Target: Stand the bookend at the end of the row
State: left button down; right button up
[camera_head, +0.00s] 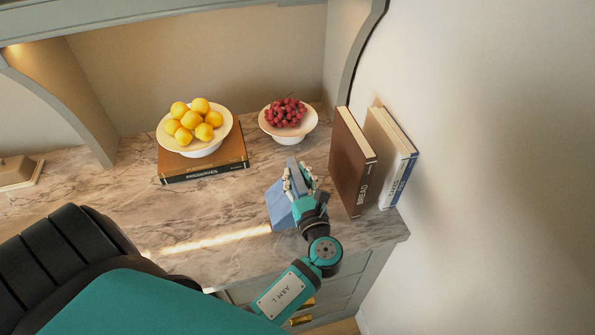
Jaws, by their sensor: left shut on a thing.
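The blue-grey bookend (279,207) is in my left gripper (301,180), on the marble counter's right part. The gripper is shut on its upright plate, and the fingers and wrist hide part of it. I cannot tell whether its base touches the counter. The row of books stands upright to the right: a thick brown book (352,165) marked BREAD is on its left end, with pale and blue books (393,155) beside it near the wall. A clear gap lies between the gripper and the brown book. My right gripper is not in view.
A white bowl of oranges (222,135) sits on a brown book (240,153) lying flat at the back. A white bowl of red grapes (288,137) stands behind the gripper. A beige butter dish (17,172) is far left. The counter's front-left part (200,215) is bare.

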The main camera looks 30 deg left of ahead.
pick_arm(q)
jog(key=w+a+f+b, duration=0.1)
jog(key=w+f+b, duration=0.1)
jog(key=w+b, duration=0.1)
jog(key=w+a+f+b, duration=0.1)
jog(key=f+b, duration=0.1)
jog(key=shift+w+a, duration=0.25)
jog(key=shift+a, duration=0.1)
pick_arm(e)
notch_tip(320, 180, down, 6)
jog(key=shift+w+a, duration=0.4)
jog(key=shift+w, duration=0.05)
pick_arm(q)
jog(key=c, duration=1.1)
grip_release()
jog(key=shift+f, duration=0.15)
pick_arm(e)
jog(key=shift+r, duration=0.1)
pick_arm(q)
jog(key=p+v, duration=0.1)
jog(key=v, duration=1.1)
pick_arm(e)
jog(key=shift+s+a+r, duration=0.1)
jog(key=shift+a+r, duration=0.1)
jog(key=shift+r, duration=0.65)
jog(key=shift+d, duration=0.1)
